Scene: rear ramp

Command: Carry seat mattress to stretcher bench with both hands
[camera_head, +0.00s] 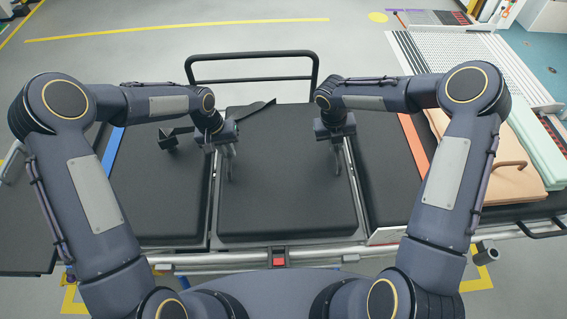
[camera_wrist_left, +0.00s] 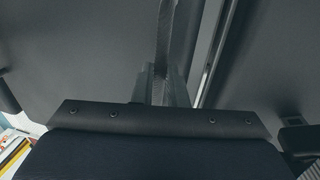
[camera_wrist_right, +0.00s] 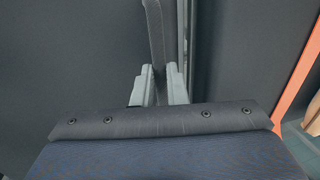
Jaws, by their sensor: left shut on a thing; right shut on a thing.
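The seat mattress, a dark grey rectangular pad (camera_head: 285,200), lies flat in the middle of the head view, between my two grippers. My left gripper (camera_head: 230,172) is shut on its left edge and my right gripper (camera_head: 339,164) is shut on its right edge. In the wrist views a thin strip of dark material stands between the left fingers (camera_wrist_left: 164,84) and the right fingers (camera_wrist_right: 158,84). The stretcher bench, with dark padded sections (camera_head: 160,205) and metal rails, extends to both sides. Whether the mattress touches the bench is not clear.
A black strap with a buckle (camera_head: 168,140) lies on the left section. A black tubular rail (camera_head: 250,57) stands at the far edge. Blue (camera_head: 112,153) and orange (camera_head: 413,142) strips cross the bench. Tan boards (camera_head: 490,160) lie at the right.

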